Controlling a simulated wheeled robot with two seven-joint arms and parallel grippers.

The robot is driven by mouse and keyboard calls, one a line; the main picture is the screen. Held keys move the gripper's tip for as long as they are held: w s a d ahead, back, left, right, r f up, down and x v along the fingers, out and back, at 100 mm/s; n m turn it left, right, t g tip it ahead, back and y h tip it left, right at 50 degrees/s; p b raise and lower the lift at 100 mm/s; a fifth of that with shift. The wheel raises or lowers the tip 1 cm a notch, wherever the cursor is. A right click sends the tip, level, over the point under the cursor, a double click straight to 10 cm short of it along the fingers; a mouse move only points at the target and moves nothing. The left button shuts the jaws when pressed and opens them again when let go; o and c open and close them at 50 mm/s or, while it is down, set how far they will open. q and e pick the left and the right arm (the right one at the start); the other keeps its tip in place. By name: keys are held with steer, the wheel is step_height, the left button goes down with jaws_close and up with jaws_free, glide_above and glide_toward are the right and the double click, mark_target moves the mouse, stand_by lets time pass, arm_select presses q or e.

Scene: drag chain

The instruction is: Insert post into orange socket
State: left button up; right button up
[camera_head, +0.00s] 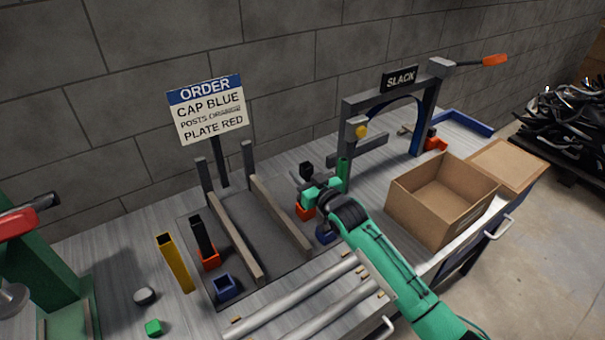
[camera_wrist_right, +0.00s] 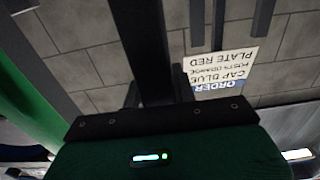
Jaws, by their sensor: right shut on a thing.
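My right gripper (camera_head: 309,193) is shut on a black post (camera_head: 306,170), whose top stands above the jaws. The post also shows as a dark bar between the fingers in the right wrist view (camera_wrist_right: 140,45). An orange socket (camera_head: 306,213) is just below this gripper; the post's lower end is hidden, so I cannot tell whether it is inside. Another orange socket (camera_head: 211,261) at the left holds an upright black post (camera_head: 202,234). My left gripper is not in view.
Blue sockets (camera_head: 226,290) stand near both orange ones. A yellow post (camera_head: 175,262) is at the left. Rails (camera_head: 281,209) lie between the socket pairs. A grey frame (camera_head: 347,125) marked SLACK stands behind my right arm, with an open cardboard box (camera_head: 412,208) to the right.

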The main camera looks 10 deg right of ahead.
steer(key=shift+r+p, duration=1.15)
steer(key=shift+r, duration=0.2)
steer(key=shift+p, duration=0.55)
stand_by(0.9)
steer(key=shift+f+b, duration=0.75)
steer(key=shift+f, duration=0.55)
steer(key=o, duration=1.1)
